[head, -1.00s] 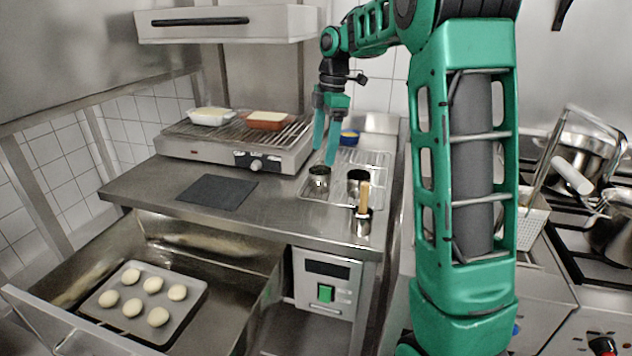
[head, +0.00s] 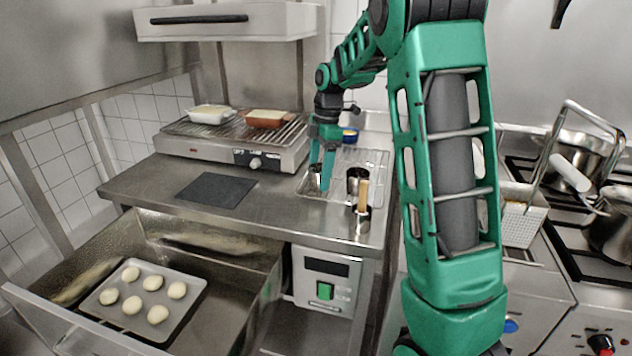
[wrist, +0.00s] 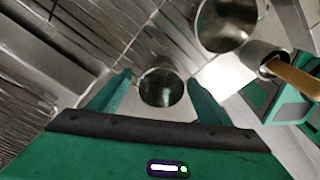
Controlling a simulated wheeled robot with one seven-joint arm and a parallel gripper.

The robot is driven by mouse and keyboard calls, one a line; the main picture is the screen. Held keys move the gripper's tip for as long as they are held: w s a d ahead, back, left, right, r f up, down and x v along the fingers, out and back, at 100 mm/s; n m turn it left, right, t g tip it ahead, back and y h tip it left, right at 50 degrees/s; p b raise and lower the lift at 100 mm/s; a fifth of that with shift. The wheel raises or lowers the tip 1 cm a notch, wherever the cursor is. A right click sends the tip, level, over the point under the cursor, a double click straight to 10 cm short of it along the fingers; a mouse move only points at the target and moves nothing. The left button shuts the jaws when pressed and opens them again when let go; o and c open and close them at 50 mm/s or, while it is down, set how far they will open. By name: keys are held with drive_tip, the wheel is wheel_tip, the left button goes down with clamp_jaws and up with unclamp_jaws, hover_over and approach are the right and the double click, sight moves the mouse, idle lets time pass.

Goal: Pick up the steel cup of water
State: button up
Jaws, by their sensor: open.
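A small steel cup (head: 314,183) stands upright on the wire rack at the back right of the counter. In the wrist view this cup (wrist: 161,88) is seen from above, with a pale glint inside that looks like water. My gripper (head: 321,174) is open, pointing down at it. In the wrist view the fingers of my gripper (wrist: 159,82) lie on either side of the cup, with small gaps showing. The fingers partly hide the cup in the head view.
A second steel cup (head: 353,184) stands close by on the right. The wire rack (head: 338,195) lies under the cups. A dark mat (head: 216,190) lies left. An open drawer holds a dough tray (head: 190,298).

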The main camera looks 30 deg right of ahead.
drive_tip(key=c, duration=1.1)
drive_tip(key=shift+r, duration=0.15)
